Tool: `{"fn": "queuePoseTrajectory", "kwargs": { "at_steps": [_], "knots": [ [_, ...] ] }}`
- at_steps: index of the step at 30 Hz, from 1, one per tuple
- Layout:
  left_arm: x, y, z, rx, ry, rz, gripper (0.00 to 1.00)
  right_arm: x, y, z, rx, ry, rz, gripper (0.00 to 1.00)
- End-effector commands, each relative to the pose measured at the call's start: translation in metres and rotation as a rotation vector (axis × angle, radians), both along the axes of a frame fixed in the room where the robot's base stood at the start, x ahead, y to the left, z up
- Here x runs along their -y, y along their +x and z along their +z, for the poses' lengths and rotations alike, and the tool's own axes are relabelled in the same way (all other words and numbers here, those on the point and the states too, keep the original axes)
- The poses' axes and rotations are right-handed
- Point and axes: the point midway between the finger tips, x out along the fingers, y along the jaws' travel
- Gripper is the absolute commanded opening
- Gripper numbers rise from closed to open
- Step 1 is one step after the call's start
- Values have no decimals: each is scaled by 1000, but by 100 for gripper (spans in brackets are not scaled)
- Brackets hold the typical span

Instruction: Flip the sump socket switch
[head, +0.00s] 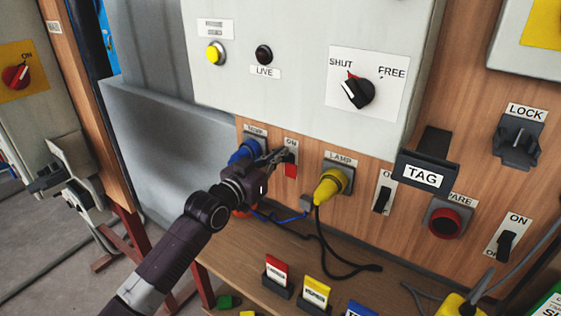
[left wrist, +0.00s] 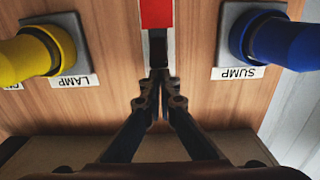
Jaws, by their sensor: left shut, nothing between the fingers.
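The sump socket holds a blue plug (head: 240,152), which also shows in the left wrist view (left wrist: 282,42) beside an upside-down SUMP label (left wrist: 238,73). The sump socket switch is a narrow plate just right of it, with an ON label above and a red patch (head: 291,171) below. In the left wrist view the red patch (left wrist: 157,14) is at the top edge, with a dark lever (left wrist: 157,45) beside it. My left gripper (head: 281,155) is shut and empty, its fingertips (left wrist: 159,76) at or very near the lever. Contact is unclear, and the gripper partly hides the switch.
A yellow plug (head: 330,187) sits in the lamp socket to the right, its cable hanging to the shelf. The lamp switch (head: 381,200) and TAG holder (head: 425,176) are further right. The grey cabinet (head: 300,100) overhangs above. Colored cards stand on the wooden shelf (head: 235,262).

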Motion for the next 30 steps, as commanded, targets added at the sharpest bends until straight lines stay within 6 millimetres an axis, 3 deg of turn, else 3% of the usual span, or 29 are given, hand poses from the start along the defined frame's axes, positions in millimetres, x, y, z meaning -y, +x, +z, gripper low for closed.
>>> {"fn": "queuePoseTrajectory", "kwargs": {
  "at_steps": [30],
  "knots": [
    [0, 0, -33, -2, 1, 0, 0, 0, 0, -24, 0, 0, 0, 64]
  ]
}}
